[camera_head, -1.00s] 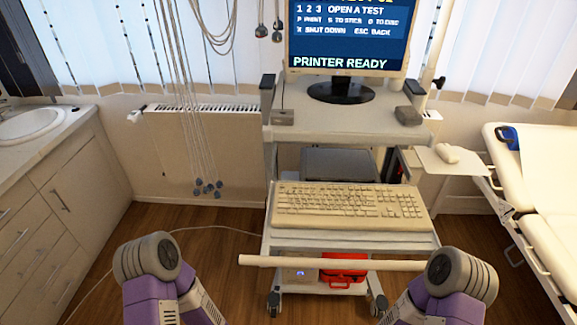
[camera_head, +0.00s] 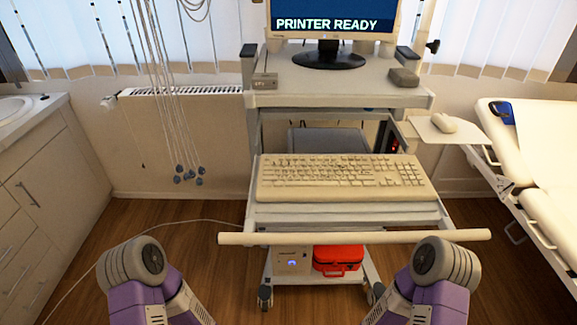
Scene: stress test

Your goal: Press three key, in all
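A beige keyboard (camera_head: 340,178) lies on the pull-out shelf of a wheeled cart, straight ahead. Its keys are too small to read. Above it a monitor (camera_head: 330,22) shows "PRINTER READY" on a blue screen; its upper part is cut off. My two purple and grey arms show at the lower left and lower right, in front of the cart. Neither gripper's fingers can be seen.
A pale horizontal bar (camera_head: 355,238) runs across the cart's front, below the keyboard. A mouse (camera_head: 443,123) lies on a side tray (camera_head: 425,130). A red case (camera_head: 338,259) sits low in the cart. An examination couch (camera_head: 540,135) stands right, cabinets (camera_head: 40,185) left.

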